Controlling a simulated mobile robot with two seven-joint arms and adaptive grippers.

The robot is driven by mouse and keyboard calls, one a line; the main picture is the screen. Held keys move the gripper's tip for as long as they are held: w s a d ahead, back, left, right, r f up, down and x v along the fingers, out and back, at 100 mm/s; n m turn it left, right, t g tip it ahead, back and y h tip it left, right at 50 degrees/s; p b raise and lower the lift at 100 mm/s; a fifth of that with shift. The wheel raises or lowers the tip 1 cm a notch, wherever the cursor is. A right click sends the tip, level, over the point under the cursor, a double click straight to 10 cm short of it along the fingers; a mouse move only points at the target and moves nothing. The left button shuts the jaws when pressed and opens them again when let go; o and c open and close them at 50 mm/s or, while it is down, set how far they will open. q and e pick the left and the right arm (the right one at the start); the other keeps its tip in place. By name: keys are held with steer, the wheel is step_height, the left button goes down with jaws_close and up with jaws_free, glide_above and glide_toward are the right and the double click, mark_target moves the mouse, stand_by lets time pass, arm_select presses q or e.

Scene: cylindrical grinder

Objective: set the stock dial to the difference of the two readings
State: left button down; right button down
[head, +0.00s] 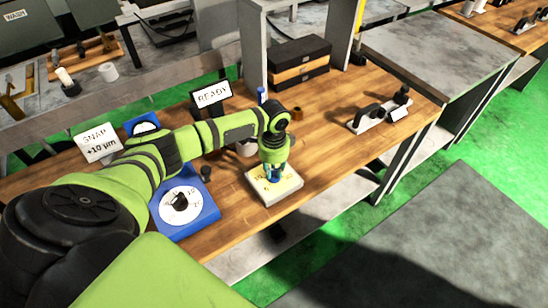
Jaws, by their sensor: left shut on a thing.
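A blue dial box (213,213) with a white numbered face and a black knob (180,201) sits at the table's front edge, left of my left gripper. A blue gauge (145,126) with a white face stands behind my left arm, partly hidden. A sign (98,144) reads "SNAP +10 µm". My left gripper (273,176) points down at a cream block (285,192) with yellow markings. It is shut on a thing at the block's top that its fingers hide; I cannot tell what. I cannot read any gauge value. My right gripper is out of view.
A "READY" sign (211,94) stands behind my left arm. Stacked black and tan boxes (300,68) are at the back. A small fixture with black parts (379,111) sits at the right. The wooden table (332,150) is clear between the block and the fixture.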

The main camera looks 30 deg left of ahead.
mark_target(274, 171)
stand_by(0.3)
arm_select(q)
steer(key=c, duration=1)
jaws_free()
steer(key=shift+c, duration=0.2)
step_height(274, 171, up, 12)
